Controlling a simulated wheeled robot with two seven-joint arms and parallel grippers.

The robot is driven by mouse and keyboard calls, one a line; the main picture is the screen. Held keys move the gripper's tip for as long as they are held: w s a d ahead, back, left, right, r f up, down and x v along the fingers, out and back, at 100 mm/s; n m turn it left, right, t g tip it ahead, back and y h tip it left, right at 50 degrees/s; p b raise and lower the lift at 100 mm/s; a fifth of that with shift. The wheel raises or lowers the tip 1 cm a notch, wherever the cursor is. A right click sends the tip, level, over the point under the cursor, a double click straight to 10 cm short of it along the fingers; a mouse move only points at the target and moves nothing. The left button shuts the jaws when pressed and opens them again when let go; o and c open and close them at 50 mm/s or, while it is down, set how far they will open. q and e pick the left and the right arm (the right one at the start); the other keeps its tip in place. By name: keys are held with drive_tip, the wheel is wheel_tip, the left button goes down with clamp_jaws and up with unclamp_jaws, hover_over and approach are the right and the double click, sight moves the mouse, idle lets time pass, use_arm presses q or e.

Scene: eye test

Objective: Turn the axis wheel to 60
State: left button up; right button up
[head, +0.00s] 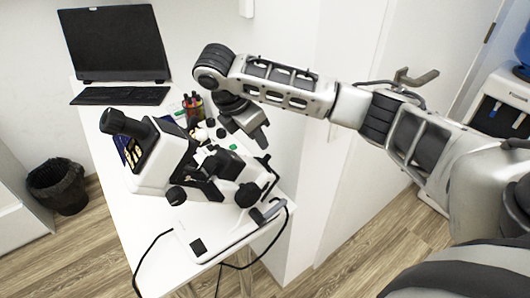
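A white and black optical instrument (165,160) stands on the white table, its black eyepiece (118,122) pointing up and left. Black round knobs show on it: one low at the front left (176,195) and one at the right (247,195). I cannot tell which part is the axis wheel, and no scale can be read. My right gripper (262,138) points down and right just above and behind the instrument's right end, apart from the knobs. Its fingers look close together, but I cannot tell whether they are open. My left gripper is not in view.
A monitor (115,42) and keyboard (120,95) stand at the table's back. A pen holder (193,104) and small loose pieces lie behind the instrument. The white table (262,238) has cables at its front edge. A black bin (58,185) and a water dispenser (500,105) stand at the sides.

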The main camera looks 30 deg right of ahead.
sight(267, 155)
drive_tip(key=x, duration=0.8)
drive_tip(key=shift+p, duration=0.4)
clamp_jaws()
